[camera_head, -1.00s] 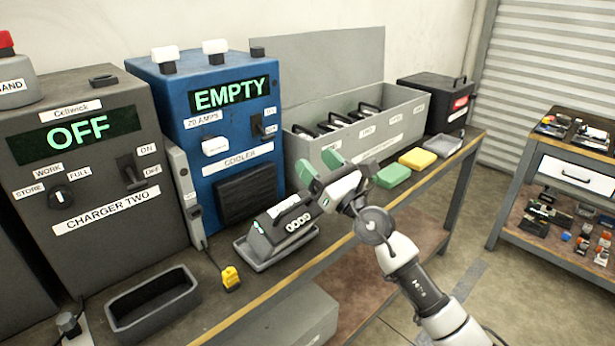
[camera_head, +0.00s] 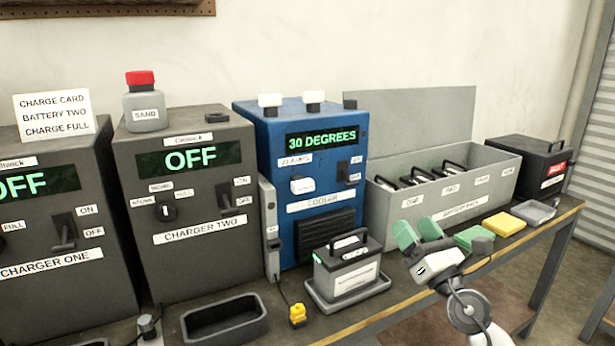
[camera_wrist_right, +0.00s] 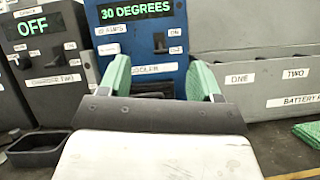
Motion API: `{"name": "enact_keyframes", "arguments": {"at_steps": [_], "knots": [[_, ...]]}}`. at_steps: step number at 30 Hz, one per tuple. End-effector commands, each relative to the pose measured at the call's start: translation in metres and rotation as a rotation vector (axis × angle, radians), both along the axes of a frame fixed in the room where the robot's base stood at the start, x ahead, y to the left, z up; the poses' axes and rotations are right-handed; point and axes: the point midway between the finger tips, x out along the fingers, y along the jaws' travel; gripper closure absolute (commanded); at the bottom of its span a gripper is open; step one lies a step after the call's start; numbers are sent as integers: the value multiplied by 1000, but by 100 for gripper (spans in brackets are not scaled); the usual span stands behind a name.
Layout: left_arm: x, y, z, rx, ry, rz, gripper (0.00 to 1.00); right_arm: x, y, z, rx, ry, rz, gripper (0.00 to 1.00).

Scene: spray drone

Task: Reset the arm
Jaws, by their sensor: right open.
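My right gripper (camera_head: 418,232) is open and empty, with green fingertips, above the front of the bench and right of the battery. In the right wrist view its two green fingers (camera_wrist_right: 163,78) stand apart, facing the blue cooler (camera_wrist_right: 145,52). A dark grey battery (camera_head: 347,266) with a handle stands upright on a grey tray (camera_head: 322,305) in front of the blue cooler (camera_head: 270,150), whose display reads "30 DEGREES". The gripper is apart from the battery. My left gripper is not in view.
Charger one (camera_head: 50,215) and charger two (camera_head: 188,240) both read OFF. A battery rack (camera_head: 440,213) holds several batteries. Green (camera_head: 474,238) and yellow (camera_head: 503,224) pads lie on the bench's right. An empty dark bin (camera_head: 225,328) and a yellow connector (camera_head: 298,315) lie near the front edge.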

Motion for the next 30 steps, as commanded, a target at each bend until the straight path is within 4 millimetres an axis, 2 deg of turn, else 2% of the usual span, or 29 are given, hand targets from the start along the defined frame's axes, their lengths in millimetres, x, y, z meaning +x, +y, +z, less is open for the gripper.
{"name": "enact_keyframes", "arguments": {"at_steps": [2,5,8,10,12,15,18,21,25,30], "knots": [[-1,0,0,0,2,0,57,-18,-2,-16,243,32,24,36],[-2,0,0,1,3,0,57,-46,-15,-46,662,100,25,36],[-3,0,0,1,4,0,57,-77,-31,-90,1103,200,-27,36],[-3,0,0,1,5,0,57,-102,-38,-129,1400,281,-99,36],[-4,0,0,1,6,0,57,-132,-39,-171,1684,370,-203,36],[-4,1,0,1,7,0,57,-178,-30,-222,2014,493,-382,36],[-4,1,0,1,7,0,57,-219,-15,-255,2236,592,-554,36],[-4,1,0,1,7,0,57,-255,1,-276,2386,674,-709,36],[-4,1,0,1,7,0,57,-297,21,-292,2525,769,-900,36],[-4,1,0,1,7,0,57,-347,46,-301,2645,885,-1148,36]]}}
